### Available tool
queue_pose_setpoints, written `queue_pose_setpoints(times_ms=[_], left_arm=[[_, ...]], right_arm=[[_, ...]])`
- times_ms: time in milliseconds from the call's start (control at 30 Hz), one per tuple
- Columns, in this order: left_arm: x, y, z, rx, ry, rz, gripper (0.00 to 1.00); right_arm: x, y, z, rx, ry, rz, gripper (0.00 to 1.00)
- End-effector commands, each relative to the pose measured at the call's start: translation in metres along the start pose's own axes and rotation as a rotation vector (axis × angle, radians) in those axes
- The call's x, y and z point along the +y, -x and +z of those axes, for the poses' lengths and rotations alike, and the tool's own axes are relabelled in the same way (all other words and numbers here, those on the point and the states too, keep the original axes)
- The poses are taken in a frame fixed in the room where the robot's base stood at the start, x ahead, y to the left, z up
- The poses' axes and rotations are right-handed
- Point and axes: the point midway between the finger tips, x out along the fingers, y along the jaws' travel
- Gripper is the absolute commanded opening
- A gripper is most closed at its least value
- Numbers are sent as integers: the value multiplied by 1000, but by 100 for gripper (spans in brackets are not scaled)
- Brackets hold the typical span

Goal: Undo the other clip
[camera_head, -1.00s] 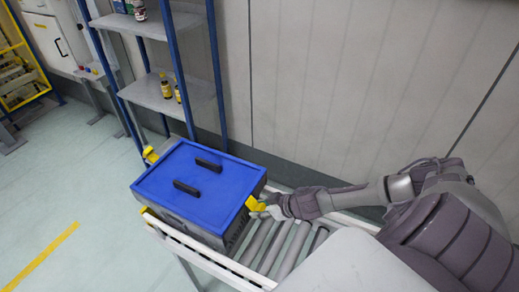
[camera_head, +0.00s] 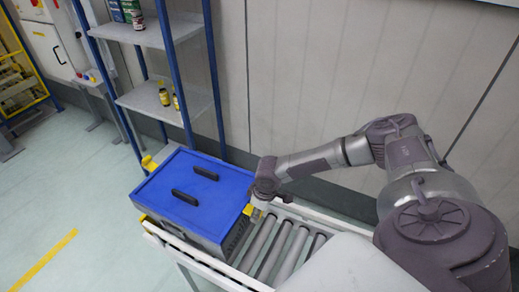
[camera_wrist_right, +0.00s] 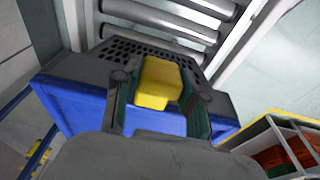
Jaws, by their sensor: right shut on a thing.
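A grey tote (camera_head: 182,236) with a blue lid (camera_head: 222,188) sits on the roller conveyor. The lid has two black handles. One yellow clip (camera_head: 149,163) sticks up and outward at the lid's far left end. The other yellow clip (camera_head: 248,210) is at the right end, partly hidden by my right gripper (camera_head: 258,205). In the right wrist view this clip (camera_wrist_right: 158,82) is between the two fingers of my right gripper (camera_wrist_right: 157,100), which is shut on it. The blue lid (camera_wrist_right: 72,108) and perforated tote wall (camera_wrist_right: 122,49) show around it. My left gripper is not in view.
The conveyor's bare rollers (camera_head: 291,246) lie right of the tote. A blue-post shelf (camera_head: 155,100) with small bottles stands behind, against the wall. A yellow-edged compartment box (camera_wrist_right: 283,135) shows at lower right in the right wrist view. Open floor (camera_head: 75,190) lies left.

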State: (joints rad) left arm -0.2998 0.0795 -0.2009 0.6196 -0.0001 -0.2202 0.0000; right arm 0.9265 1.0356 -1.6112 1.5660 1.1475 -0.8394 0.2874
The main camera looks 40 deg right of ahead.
Motion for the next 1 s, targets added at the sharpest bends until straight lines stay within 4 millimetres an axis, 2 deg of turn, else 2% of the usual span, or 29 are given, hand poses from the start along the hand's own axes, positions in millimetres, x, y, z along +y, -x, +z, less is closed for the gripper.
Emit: queue_pose_setpoints(times_ms=[500, 700, 1000], left_arm=[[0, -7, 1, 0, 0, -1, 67], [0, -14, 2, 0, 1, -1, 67], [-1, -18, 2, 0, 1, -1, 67]], right_arm=[[-2, 13, -14, -463, -2, -4, 6], [-2, 16, -17, -587, -2, -2, 6], [-1, 19, -20, -681, 0, -1, 6]])
